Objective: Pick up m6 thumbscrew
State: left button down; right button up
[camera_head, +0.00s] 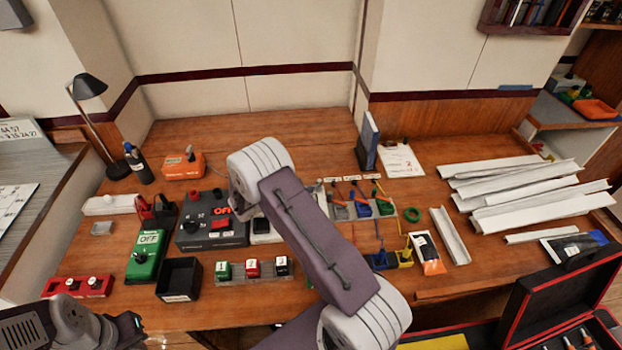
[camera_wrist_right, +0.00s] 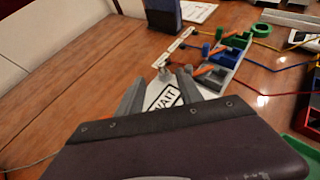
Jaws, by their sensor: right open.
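A small grey metallic piece, which looks like the m6 thumbscrew (camera_wrist_right: 165,74), stands on the bench just beyond and between my right fingertips in the right wrist view. My right gripper (camera_wrist_right: 162,85) is open, with its two grey fingers apart and nothing clearly held. A white card marked WAIT lies under the fingers. In the head view, my right arm covers its own fingers. Only parts of my left arm show at the lower left of the head view; no left fingertips show.
Blue, green and grey holders (camera_wrist_right: 228,50) with orange levers stand right of the fingers, beside a white label strip (camera_wrist_right: 180,45). A dark upright block (camera_wrist_right: 162,14) stands behind. A black OFF box (camera_head: 205,236) and a black bin (camera_head: 179,281) are on the bench's left.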

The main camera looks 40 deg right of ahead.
aim_at(318, 181)
jog(key=p+x, duration=0.1)
jog(key=x, duration=0.8)
jog(key=shift+s+d+f, duration=0.1)
jog(key=shift+d+f, duration=0.05)
jog(key=shift+f, duration=0.05)
jog(key=shift+r, duration=0.1)
grip_shut()
